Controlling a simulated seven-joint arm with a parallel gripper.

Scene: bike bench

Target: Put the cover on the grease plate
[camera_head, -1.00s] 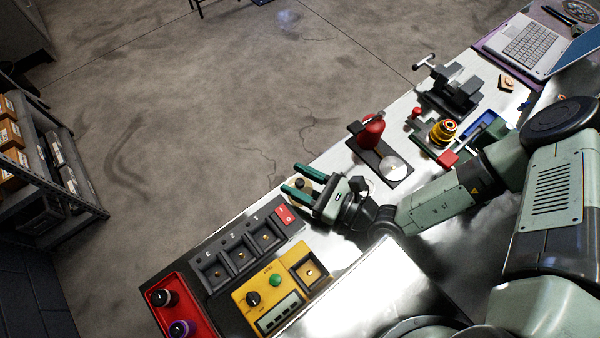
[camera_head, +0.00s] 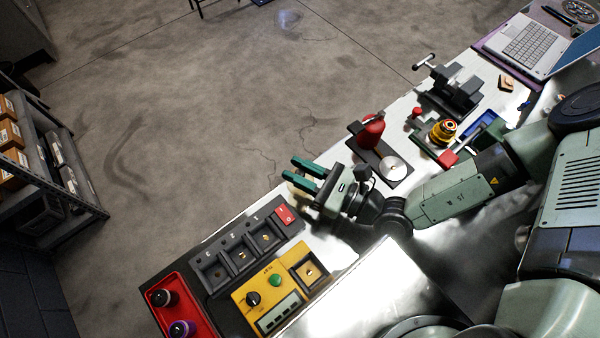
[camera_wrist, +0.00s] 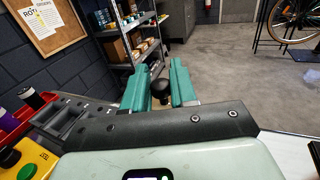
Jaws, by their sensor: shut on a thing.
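My gripper (camera_head: 290,168) is over the middle of the bench, its green fingers reaching toward the far edge. In the wrist view its fingers (camera_wrist: 162,75) are on either side of a dark round knob (camera_wrist: 162,91), which looks like the cover's handle. The gripper is shut on it; the body of the cover is mostly hidden by the gripper. The likely grease plate is a silver disc (camera_head: 393,168) on a dark base, to the right of my gripper and apart from it. A red dome-shaped thing (camera_head: 371,132) stands at the other end of that base.
A vise (camera_head: 452,92), a yellow round part (camera_head: 442,132) and a laptop (camera_head: 528,46) are to the right.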

